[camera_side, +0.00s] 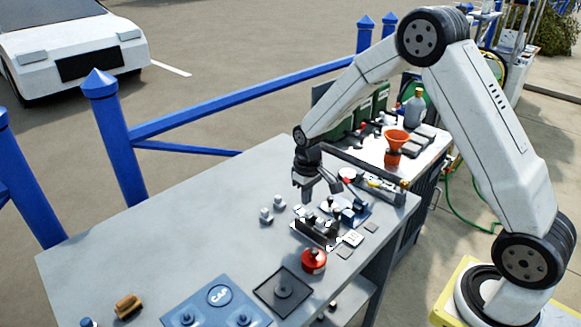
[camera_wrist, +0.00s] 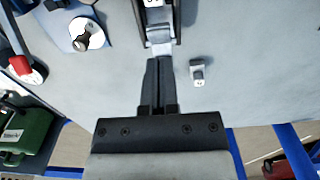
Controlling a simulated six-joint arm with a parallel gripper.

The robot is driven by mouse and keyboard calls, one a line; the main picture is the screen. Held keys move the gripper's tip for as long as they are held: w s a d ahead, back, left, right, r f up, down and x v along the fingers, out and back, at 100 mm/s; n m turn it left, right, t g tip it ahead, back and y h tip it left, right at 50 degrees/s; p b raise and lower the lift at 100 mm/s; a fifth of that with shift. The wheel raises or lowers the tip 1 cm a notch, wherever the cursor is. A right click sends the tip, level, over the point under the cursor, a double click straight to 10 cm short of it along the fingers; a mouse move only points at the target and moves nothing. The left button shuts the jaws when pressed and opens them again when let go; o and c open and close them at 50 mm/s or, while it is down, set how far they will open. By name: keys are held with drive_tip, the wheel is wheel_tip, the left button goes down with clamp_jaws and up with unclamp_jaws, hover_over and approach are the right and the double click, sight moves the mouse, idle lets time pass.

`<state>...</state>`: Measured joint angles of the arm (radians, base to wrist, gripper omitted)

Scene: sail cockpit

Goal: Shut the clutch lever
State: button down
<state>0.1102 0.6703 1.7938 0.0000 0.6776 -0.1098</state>
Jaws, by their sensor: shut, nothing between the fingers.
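The clutch (camera_side: 316,227) is a dark body with pale parts, standing on the grey bench near its right part in the side view. In the wrist view its dark side walls and a pale grey lever (camera_wrist: 160,38) show at the top centre. My gripper (camera_wrist: 160,60) is shut and empty, its fingertips at the near end of the lever. I cannot tell whether they touch it. In the side view my gripper (camera_side: 308,196) points down just behind the clutch. The lever's tilt is not clear there.
Small grey fittings (camera_side: 266,214) stand left of the clutch; one (camera_wrist: 198,72) is close right of my fingers. A blue plate (camera_side: 355,212) is right of the clutch. A red round part (camera_side: 314,261) is in front.

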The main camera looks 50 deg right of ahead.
sight(306, 213)
drive_tip(key=shift+f, duration=1.95)
idle(1.7)
drive_tip(key=shift+r, duration=3.5)
drive_tip(key=shift+s+a+r, duration=0.25)
drive_tip(key=shift+s+r, duration=0.05)
drive_tip(key=shift+s, duration=0.25)
drive_tip(key=s+a+r+t, duration=0.1)
drive_tip(key=s+a, duration=0.1)
drive_tip(key=s, duration=0.6)
drive_tip(key=s+a+r+t, duration=0.1)
drive_tip(key=s+a+r, duration=0.1)
drive_tip(key=s, duration=0.6)
drive_tip(key=shift+a+t, duration=0.25)
drive_tip(key=shift+t, duration=0.05)
